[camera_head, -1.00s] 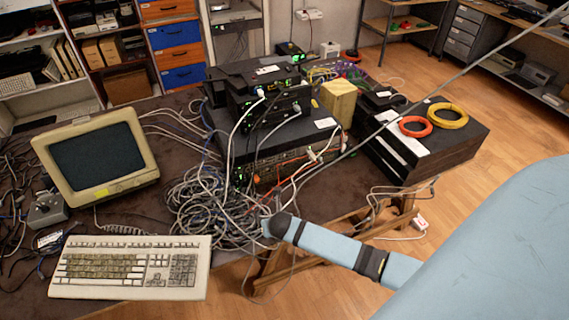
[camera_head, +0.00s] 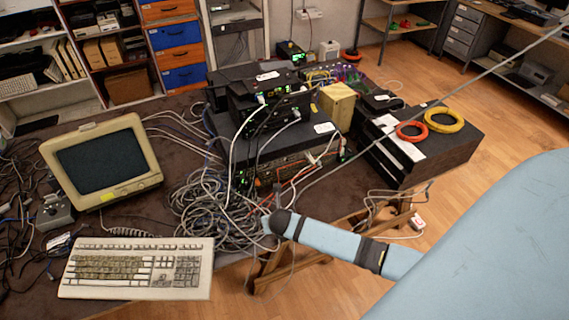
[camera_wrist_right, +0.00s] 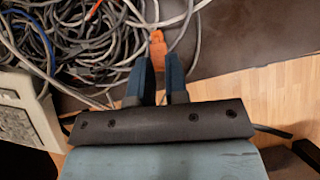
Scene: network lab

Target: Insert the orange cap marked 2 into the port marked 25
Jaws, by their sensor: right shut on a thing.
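My right gripper (camera_wrist_right: 158,62) shows in the right wrist view with its two blue fingers close together. An orange piece (camera_wrist_right: 157,42), which looks like the orange cap, sits between and just beyond the fingertips. Its marking cannot be read. In the head view, my right arm comes in from the right and ends near the cable pile; its fingers and the cap cannot be made out there. The rack unit with a row of ports (camera_head: 280,170) faces the front of the table, beyond my arm's end. The port numbers, 25 included, are too small to read. My left gripper is not in view.
A tangle of grey cables (camera_head: 205,205) lies left of the rack unit. A keyboard (camera_head: 137,268) and a monitor (camera_head: 102,162) stand at the left. Orange and white cables hang from the unit's front. A black case (camera_head: 440,152) with cable coils is at the right.

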